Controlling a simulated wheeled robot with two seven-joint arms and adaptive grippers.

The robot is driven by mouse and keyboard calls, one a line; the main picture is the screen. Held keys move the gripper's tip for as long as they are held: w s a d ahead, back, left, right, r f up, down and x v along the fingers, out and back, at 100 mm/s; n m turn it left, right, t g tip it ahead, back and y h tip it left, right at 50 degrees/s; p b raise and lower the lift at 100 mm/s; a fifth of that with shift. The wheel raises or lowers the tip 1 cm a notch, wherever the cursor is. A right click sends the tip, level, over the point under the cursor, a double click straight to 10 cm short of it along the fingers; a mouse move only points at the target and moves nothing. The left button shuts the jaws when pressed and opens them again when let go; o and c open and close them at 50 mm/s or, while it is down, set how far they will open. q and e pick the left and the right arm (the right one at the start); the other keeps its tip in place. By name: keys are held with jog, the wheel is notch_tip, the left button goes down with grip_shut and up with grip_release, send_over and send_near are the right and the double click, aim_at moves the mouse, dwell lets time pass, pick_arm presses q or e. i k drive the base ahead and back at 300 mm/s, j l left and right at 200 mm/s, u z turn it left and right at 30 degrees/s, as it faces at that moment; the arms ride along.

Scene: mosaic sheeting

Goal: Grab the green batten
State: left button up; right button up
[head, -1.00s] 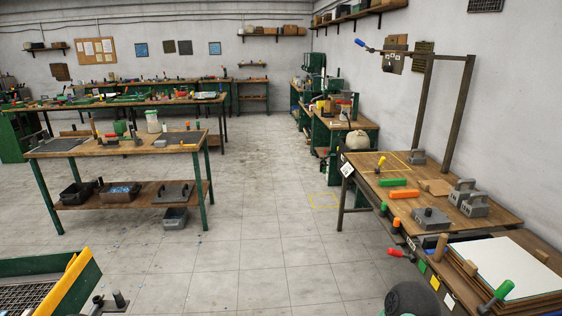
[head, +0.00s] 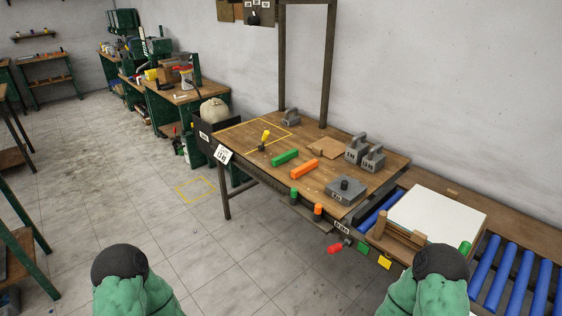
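The green batten (head: 285,157) is a short green bar lying flat on the wooden workbench (head: 240,148), left of a similar orange batten (head: 304,170). Nothing rests on it. Two green and black parts of my own arms show at the bottom edge, well short of the bench. Neither of my grippers shows in the head view.
A metal frame rises at the bench's back. Blue rollers (head: 514,275) lie at right. The floor in front is open.

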aim_at(275, 162)
jog(key=i+j, duration=0.15)
jog(key=j, duration=0.15)
jog(key=i+j, duration=0.1)
jog(key=j, duration=0.2)
jog(key=i+j+u, duration=0.3)
jog(key=i+j, duration=0.75)
jog(key=i, duration=0.1)
